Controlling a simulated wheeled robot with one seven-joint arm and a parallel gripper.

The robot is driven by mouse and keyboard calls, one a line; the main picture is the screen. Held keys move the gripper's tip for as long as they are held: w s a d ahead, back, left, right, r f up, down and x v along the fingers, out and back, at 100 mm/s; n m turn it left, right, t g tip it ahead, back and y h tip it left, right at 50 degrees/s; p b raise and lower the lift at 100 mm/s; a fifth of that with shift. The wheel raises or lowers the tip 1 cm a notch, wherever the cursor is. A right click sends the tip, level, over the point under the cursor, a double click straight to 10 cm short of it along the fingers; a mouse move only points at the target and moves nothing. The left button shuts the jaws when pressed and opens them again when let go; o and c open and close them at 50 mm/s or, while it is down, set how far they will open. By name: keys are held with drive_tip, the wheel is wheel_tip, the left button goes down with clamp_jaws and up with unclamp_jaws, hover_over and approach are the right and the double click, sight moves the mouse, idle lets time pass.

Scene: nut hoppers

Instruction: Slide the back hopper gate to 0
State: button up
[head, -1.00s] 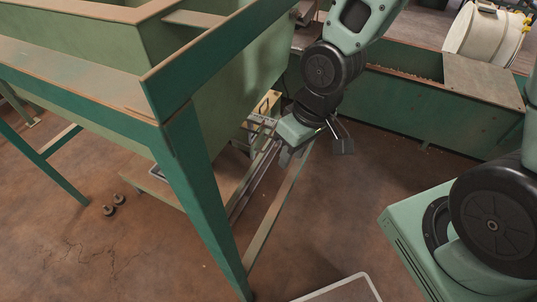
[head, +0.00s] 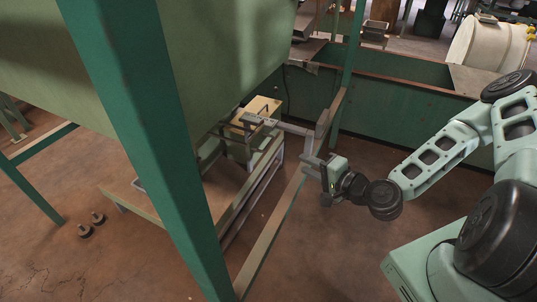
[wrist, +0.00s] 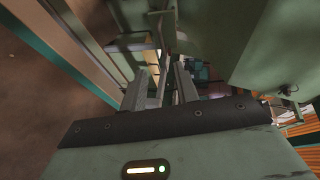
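The green hopper (head: 215,45) fills the upper left of the head view. Under it a grey metal slide bar (head: 285,126) runs from the outlet area to a flat upright grey piece (head: 322,123), perhaps the gate's handle. Which gate this is, and any scale mark, I cannot read. My gripper (head: 311,163) is just below and beside that upright piece, pointing left under the hopper. In the wrist view my gripper's two fingers (wrist: 160,88) stand apart with a gap between them. I see nothing clearly held. A pale bar (wrist: 158,28) shows beyond the fingertips.
A green hopper leg (head: 135,120) stands in front, left of my gripper. A low bench (head: 225,190) with a yellowish box (head: 262,107) sits under the hopper. A green trough (head: 400,95) lies behind.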

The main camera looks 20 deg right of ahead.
drive_tip(key=shift+m, duration=0.3)
drive_tip(key=b+x, duration=1)
drive_tip(key=x, duration=0.1)
drive_tip(key=d+b+x, duration=0.1)
drive_tip(key=b+x, duration=0.4)
drive_tip(key=x, duration=0.1)
drive_tip(key=shift+w+r, duration=0.1)
drive_tip(key=shift+w, duration=0.3)
clamp_jaws()
